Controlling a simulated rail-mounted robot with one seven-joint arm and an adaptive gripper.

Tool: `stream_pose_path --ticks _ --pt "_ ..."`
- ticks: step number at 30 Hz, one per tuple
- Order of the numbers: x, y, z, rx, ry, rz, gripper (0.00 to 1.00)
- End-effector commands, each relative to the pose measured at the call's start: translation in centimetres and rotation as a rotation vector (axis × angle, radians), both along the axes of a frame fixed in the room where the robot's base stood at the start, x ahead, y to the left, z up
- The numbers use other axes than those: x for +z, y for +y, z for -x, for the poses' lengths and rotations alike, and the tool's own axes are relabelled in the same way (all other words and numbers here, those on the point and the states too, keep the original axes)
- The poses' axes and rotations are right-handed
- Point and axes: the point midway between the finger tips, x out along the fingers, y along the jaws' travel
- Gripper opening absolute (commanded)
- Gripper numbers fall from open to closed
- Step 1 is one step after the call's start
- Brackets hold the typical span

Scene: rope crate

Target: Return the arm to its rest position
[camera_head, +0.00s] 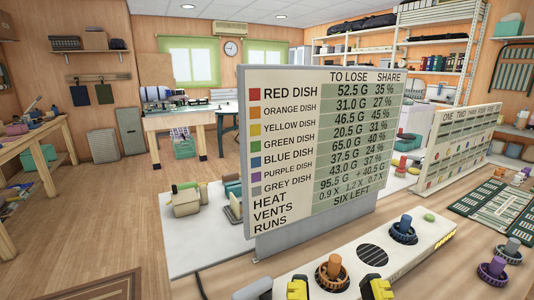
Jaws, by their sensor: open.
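My gripper (338,289) shows at the bottom edge of the head view. Its two yellow fingertips stand well apart, so it is open, and I see nothing held between them. The rest of the gripper and my arm are below the frame. Just beyond the fingertips, an orange-brown knobbed piece (333,270) sits in a dark ring on a long white unit (345,249). From this view I cannot tell the exact gap between the fingertips and that piece.
A large sign board (310,160) stands close behind the white unit. A blue piece (405,226) sits on the unit's far end. Purple (495,266) and grey (511,248) pieces stand on the bench at right, near a green patterned mat (490,212). Open floor (110,225) lies left.

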Motion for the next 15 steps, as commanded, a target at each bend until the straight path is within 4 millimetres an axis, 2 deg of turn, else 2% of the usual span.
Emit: stream_pose_path --ticks 1,8,11,15 --pt "2.6 0.0 -0.1 0.001 0.001 -0.001 0.56" --pt "9.5 0.1 -0.2 0.001 0.006 -0.006 0.56" --pt "13.5 0.1 -0.2 0.002 0.007 -0.008 0.56" --pt "19.9 0.0 -0.3 0.002 0.007 -0.01 0.56"
